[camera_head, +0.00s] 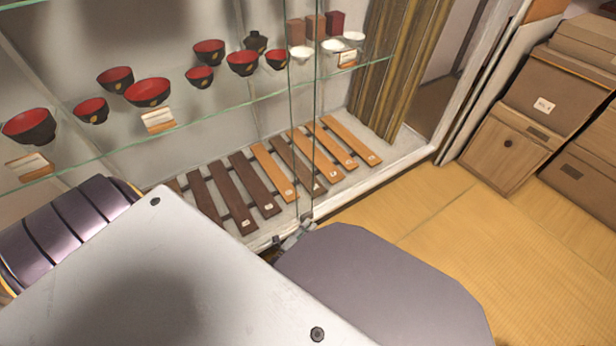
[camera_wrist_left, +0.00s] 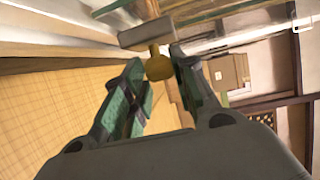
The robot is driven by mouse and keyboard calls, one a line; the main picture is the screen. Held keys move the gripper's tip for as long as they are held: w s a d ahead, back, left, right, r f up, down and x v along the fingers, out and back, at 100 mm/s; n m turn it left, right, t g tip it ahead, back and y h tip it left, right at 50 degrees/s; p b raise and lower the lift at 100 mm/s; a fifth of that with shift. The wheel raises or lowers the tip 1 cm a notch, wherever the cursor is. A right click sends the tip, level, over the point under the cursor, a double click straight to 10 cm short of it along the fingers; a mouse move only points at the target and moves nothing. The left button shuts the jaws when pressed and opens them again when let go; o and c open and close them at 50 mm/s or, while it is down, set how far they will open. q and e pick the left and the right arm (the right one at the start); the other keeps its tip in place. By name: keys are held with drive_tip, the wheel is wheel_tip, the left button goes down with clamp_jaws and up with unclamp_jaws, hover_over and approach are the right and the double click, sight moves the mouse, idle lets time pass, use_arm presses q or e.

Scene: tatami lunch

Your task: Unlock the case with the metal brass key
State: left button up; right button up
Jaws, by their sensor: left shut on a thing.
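The glass-fronted display case (camera_head: 215,130) stands ahead in the head view. A small grey metal lock (camera_head: 297,235) sits at the lower edge of its glass doors. In the left wrist view the lock (camera_wrist_left: 146,33) is a grey bar just beyond my fingertips. The brass key (camera_wrist_left: 158,66) shows its rounded head between the fingertips of my left gripper (camera_wrist_left: 157,62), which is shut on it. The key's front end meets the lock; how deep it sits is hidden. In the head view my own arm hides most of the left gripper. My right gripper is not in view.
Inside the case, red-and-black bowls (camera_head: 148,92) stand on a glass shelf, with wooden slatted boards (camera_head: 255,185) below. Brown boxes (camera_head: 555,95) are stacked at the right. The tatami floor (camera_head: 480,225) between is clear.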

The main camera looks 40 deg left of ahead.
use_arm(q)
drive_tip(key=shift+w+a+n+t, duration=0.15)
drive_tip(key=shift+a+n+t, duration=0.15)
drive_tip(key=shift+a+t, duration=0.25)
idle(0.4)
drive_tip(key=o, duration=0.9)
drive_tip(key=shift+o, duration=0.9)
drive_tip(key=shift+d, duration=0.1)
drive_tip(key=shift+d+f, duration=0.1)
drive_tip(key=shift+d, duration=0.05)
drive_tip(key=shift+s+d, duration=0.1)
drive_tip(key=shift+s, duration=0.15)
drive_tip(key=s, duration=0.7)
drive_tip(key=shift+s, duration=0.15)
